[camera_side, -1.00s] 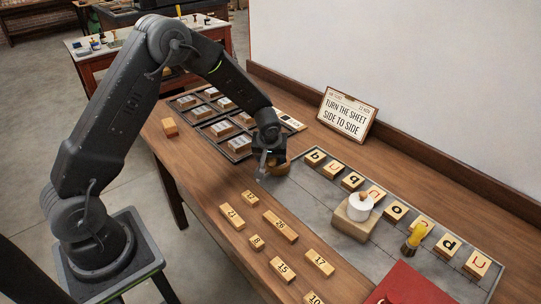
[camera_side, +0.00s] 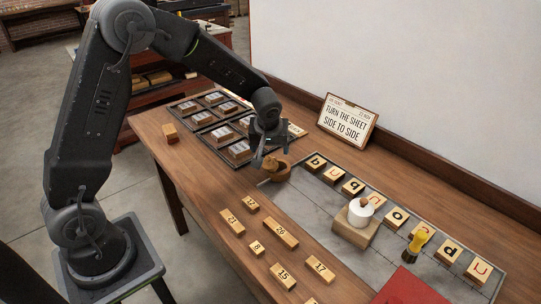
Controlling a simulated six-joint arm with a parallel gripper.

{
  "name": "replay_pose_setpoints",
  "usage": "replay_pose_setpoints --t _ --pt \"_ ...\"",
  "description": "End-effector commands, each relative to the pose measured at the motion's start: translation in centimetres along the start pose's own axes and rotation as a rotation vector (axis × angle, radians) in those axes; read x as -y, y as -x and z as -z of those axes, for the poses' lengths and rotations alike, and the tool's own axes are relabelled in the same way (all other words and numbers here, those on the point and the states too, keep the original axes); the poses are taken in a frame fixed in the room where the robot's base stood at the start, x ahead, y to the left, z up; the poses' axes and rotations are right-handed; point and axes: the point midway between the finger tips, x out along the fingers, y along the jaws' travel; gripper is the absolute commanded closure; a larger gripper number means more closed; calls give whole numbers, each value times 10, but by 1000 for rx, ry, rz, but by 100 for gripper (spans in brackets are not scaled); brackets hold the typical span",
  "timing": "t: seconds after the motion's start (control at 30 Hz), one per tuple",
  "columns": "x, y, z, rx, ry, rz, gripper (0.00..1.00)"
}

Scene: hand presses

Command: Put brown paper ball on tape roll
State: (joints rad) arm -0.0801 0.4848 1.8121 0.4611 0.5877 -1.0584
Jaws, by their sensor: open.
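The white tape roll (camera_side: 360,214) sits on a square wooden block on the grey sheet. A small brown rounded thing (camera_side: 364,202) rests on top of it; I cannot tell for sure whether it is a paper ball. A brown bowl (camera_side: 281,174) stands at the left end of the grey sheet, with a brown lump (camera_side: 270,163) at its left side that may be a crumpled paper ball. My gripper (camera_side: 270,156) is open, pointing down just above the bowl and lump. Its fingers partly cover them, and I cannot tell whether they touch.
Lettered blocks (camera_side: 398,218) line the back of the grey sheet. A yellow-handled tool (camera_side: 419,238) and a red sheet (camera_side: 408,288) are at the right. Numbered wooden blocks (camera_side: 281,230) lie in front. Dark trays (camera_side: 219,127) stand behind left, and a sign (camera_side: 347,121) leans at the back.

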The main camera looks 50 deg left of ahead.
Motion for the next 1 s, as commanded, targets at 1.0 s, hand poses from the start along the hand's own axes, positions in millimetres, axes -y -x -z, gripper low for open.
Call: replay_pose_setpoints --t 1.0 --pt "90 225 -105 -47 -490 -229 19"
